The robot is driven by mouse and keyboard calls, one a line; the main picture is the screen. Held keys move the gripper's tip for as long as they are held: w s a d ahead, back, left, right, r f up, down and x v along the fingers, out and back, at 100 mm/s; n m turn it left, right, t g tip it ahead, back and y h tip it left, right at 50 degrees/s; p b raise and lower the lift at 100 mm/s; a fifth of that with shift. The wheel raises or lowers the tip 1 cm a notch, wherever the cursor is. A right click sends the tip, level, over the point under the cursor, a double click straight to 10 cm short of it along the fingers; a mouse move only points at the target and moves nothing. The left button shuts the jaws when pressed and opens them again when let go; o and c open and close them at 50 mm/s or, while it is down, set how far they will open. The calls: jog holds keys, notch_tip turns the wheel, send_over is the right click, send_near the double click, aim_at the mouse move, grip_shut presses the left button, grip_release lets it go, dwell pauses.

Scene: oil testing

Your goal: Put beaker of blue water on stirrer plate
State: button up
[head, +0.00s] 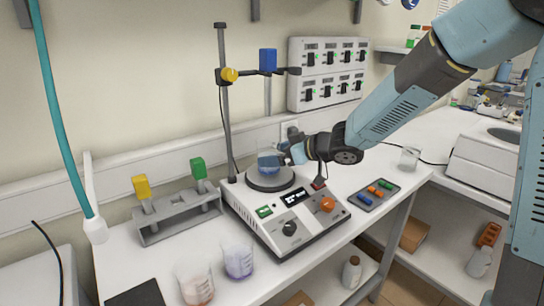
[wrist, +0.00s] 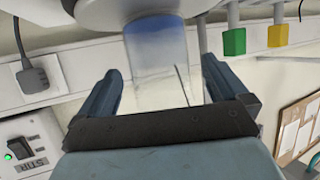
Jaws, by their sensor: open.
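The beaker of blue water (head: 269,161) stands upright on the round stirrer plate (head: 268,182) in the head view. My gripper (head: 288,151) is just to the right of the beaker at about its height. The wrist view is upside down. There the beaker (wrist: 156,50) has its blue base against the plate (wrist: 105,12), which is partly cut off by the top edge. My gripper (wrist: 161,68) is open there, with one finger on each side of the beaker's clear upper part and visible gaps between.
A stand rod (head: 224,105) with a blue-topped clamped probe (head: 267,62) rises behind the plate. A tube rack (head: 178,215) is at left. Two beakers, one reddish (head: 197,284) and one purple-blue (head: 238,261), stand in front. A small tray (head: 374,195) lies right of the stirrer.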

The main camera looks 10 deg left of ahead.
jog(key=v, duration=0.9)
jog(key=shift+d+r, duration=0.2)
jog(key=shift+d, duration=0.05)
jog(key=d+r+m+t+h, duration=0.4)
jog(key=d+h, duration=0.2)
jog(key=d, duration=0.4)
jog(key=d+r+m+t+h, duration=0.4)
jog(key=d+h, duration=0.2)
jog(key=d, duration=0.5)
jog(key=s+d+m+g+h, duration=0.2)
jog(key=s+d+m+h, duration=0.15)
jog(key=s+d, duration=0.4)
jog(key=s+f+m+g+y, duration=0.1)
jog(key=s+g, duration=0.1)
jog(key=s, duration=0.5)
jog(key=s+d+m+g+y, duration=0.1)
jog(key=s+m+g, duration=0.1)
jog(key=s, duration=0.6)
jog(key=shift+f+g, duration=0.3)
jog(key=shift+f, duration=0.05)
